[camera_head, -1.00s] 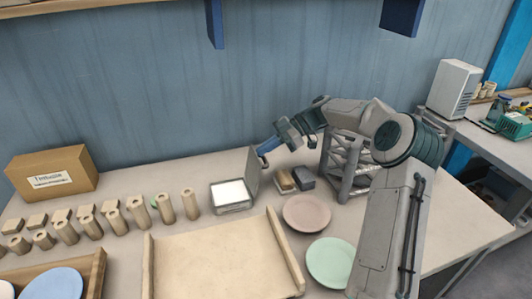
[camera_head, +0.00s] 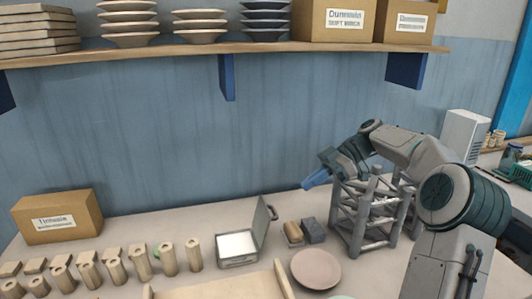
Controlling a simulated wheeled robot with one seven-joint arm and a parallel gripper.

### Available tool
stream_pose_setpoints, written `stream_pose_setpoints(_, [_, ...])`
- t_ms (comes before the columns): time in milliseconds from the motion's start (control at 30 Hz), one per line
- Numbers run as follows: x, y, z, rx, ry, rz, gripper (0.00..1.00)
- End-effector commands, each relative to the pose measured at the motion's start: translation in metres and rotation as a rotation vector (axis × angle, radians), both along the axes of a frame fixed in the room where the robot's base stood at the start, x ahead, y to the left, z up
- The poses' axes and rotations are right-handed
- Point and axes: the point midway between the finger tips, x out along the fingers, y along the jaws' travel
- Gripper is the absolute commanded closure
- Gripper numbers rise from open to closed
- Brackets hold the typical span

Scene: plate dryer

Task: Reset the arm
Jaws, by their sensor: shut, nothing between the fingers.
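My arm reaches in from the right, folded at the elbow. My gripper (camera_head: 316,181) is in the air in front of the metal rack (camera_head: 362,215), its blue fingertips pointing left and slightly down. The fingers are shut and hold nothing. The open box with a white inside (camera_head: 238,249) stands on the table below and left of my gripper, its grey lid (camera_head: 264,217) raised. My gripper is apart from the lid.
Several clay cylinders (camera_head: 139,262) and a cardboard box (camera_head: 57,217) stand at the left. Small blocks (camera_head: 312,230) and a pinkish plate (camera_head: 316,269) lie near the rack. A loaded shelf (camera_head: 190,54) runs above the table. The air left of my gripper is clear.

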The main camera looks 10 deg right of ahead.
Motion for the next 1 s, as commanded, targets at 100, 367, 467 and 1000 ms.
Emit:
stream_pose_setpoints(100, [-0.015, 0.039, -0.007, -0.162, 0.134, -0.056, 1.00])
stream_pose_setpoints(367, [-0.065, 0.085, -0.030, -0.532, 0.369, -0.328, 1.00])
stream_pose_setpoints(467, [-0.088, 0.093, -0.035, -0.646, 0.422, -0.460, 1.00])
stream_pose_setpoints(1000, [-0.222, 0.081, -0.051, -0.839, 0.494, -1.266, 1.00])
